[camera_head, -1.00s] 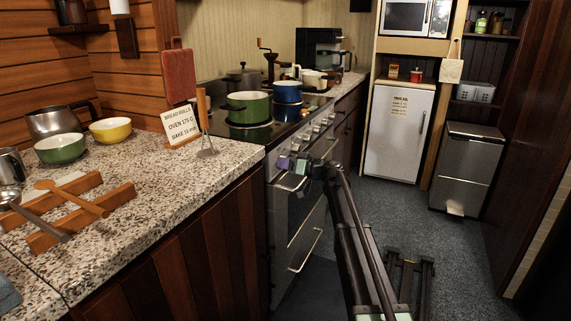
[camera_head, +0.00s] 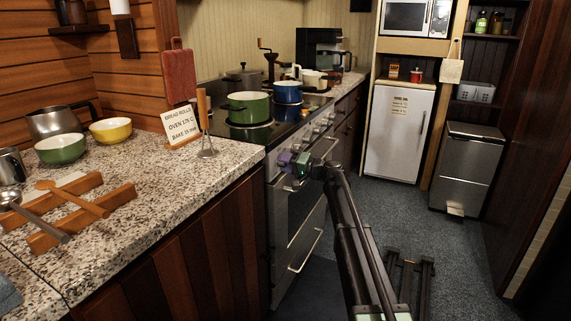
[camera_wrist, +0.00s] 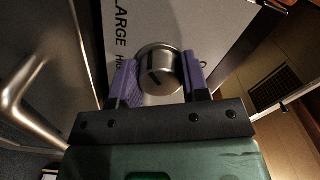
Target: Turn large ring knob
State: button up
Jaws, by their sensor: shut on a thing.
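The large ring knob (camera_wrist: 160,72) is a round silver knob with a dark pointer mark, on the stove's front panel. In the wrist view the panel beside it carries the printed letters "LARGE" (camera_wrist: 121,25). My gripper (camera_wrist: 158,85) has its two purple fingers on either side of the knob, shut on it. The knob's pointer mark is slanted in the wrist view. In the head view my gripper (camera_head: 290,162) is at the near end of the stove front (camera_head: 296,205), and it hides the knob there.
A green pot (camera_head: 248,106) and a blue pot (camera_head: 288,92) stand on the stove top. The oven handle (camera_wrist: 22,100) runs close to my gripper in the wrist view. A sign on the counter (camera_head: 181,124) reads bread rolls, oven 175 C.

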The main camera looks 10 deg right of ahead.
jog(key=shift+m, duration=0.4)
jog(key=o, duration=0.9)
jog(key=shift+o, duration=0.2)
jog(key=v, duration=1)
jog(key=shift+s+d, duration=0.25)
jog(key=shift+d, duration=0.05)
